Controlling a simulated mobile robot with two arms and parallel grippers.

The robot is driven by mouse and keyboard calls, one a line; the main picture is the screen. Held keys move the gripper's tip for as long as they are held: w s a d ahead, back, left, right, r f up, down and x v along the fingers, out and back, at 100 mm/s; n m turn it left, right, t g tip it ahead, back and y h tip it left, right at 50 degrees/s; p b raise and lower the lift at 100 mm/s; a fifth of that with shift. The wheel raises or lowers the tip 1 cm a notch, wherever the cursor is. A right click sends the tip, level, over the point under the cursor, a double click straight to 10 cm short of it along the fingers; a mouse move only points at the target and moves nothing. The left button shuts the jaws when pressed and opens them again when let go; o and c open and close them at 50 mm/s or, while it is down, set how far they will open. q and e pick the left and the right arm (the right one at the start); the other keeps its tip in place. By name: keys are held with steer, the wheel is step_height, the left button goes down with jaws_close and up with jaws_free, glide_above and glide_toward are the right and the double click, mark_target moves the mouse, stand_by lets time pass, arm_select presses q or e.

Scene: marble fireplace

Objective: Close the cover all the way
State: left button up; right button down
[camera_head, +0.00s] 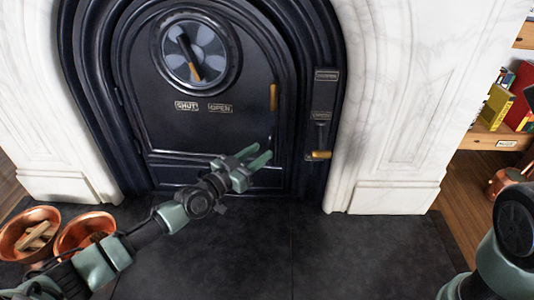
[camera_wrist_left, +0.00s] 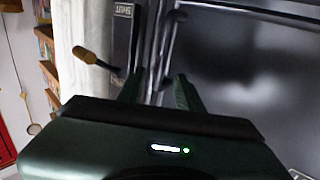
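The black arched fireplace cover (camera_head: 200,130) stands in its dark frame in the head view. It has a round vent (camera_head: 195,54) and an upright brass handle (camera_head: 273,97) near its right edge. I cannot tell whether the cover sits fully flush. My left gripper (camera_head: 263,153) is open and empty in front of the cover's lower right part. In the left wrist view, the fingers of my left gripper (camera_wrist_left: 160,85) are spread near the seam between the dark cover (camera_wrist_left: 235,70) and the frame. Contact is unclear. My right gripper is out of view.
A brass-tipped lever (camera_head: 320,155) sticks out from the right frame, close to my left gripper; it also shows in the wrist view (camera_wrist_left: 92,58). Copper bowls (camera_head: 30,232) stand at the left. White marble (camera_head: 400,100) flanks the frame. The dark hearth (camera_head: 290,250) is mostly clear.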

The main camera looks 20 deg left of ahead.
mark_target(269, 147)
arm_select(q)
steer(key=shift+b+x, duration=0.45)
steer(key=shift+x, duration=1.45)
jaws_close()
